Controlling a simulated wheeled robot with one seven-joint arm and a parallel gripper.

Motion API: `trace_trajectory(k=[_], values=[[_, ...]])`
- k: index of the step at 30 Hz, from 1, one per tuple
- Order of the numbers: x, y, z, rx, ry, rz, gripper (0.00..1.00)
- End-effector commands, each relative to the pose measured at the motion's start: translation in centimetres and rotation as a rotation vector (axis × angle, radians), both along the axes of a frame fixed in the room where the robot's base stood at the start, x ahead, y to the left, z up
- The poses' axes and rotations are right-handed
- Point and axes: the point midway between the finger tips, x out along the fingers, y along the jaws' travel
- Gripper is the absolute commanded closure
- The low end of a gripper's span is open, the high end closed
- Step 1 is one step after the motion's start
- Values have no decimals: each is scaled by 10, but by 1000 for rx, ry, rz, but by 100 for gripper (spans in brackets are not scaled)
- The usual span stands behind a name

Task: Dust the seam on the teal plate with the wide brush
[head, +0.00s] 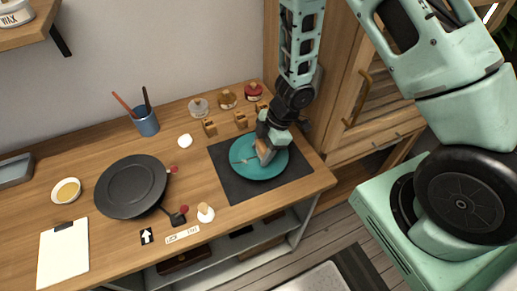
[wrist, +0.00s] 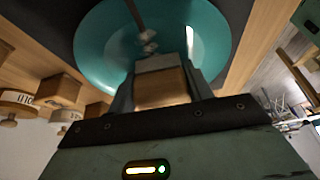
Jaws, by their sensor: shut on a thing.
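The teal plate (head: 272,170) lies on a dark mat at the right end of the bench and fills the top of the wrist view (wrist: 95,45). Its seam (wrist: 137,14) shows there as a dark line with pale patches (wrist: 148,42) near the brush. My gripper (head: 264,144) is over the plate and shut on the wide brush (head: 264,154). The brush's wooden block (wrist: 160,88) and pale front part (wrist: 160,62) sit between the fingers. The brush is low over the plate. I cannot tell whether its tip touches the surface.
The dark mat (head: 233,189) borders the plate. Small wooden blocks (head: 210,127) and lidded jars (head: 228,98) stand behind it. A black disc (head: 131,187), a blue cup of tools (head: 146,121), a yellow-filled bowl (head: 66,190) and a clipboard (head: 63,254) are to the left.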

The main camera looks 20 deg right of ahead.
Motion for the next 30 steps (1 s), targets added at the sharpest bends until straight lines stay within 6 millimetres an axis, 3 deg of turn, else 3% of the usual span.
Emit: trace_trajectory(k=[14, 30], values=[[8, -18, 2, -1, 1, -1, 68], [-1, -32, 1, 0, 1, -1, 68]])
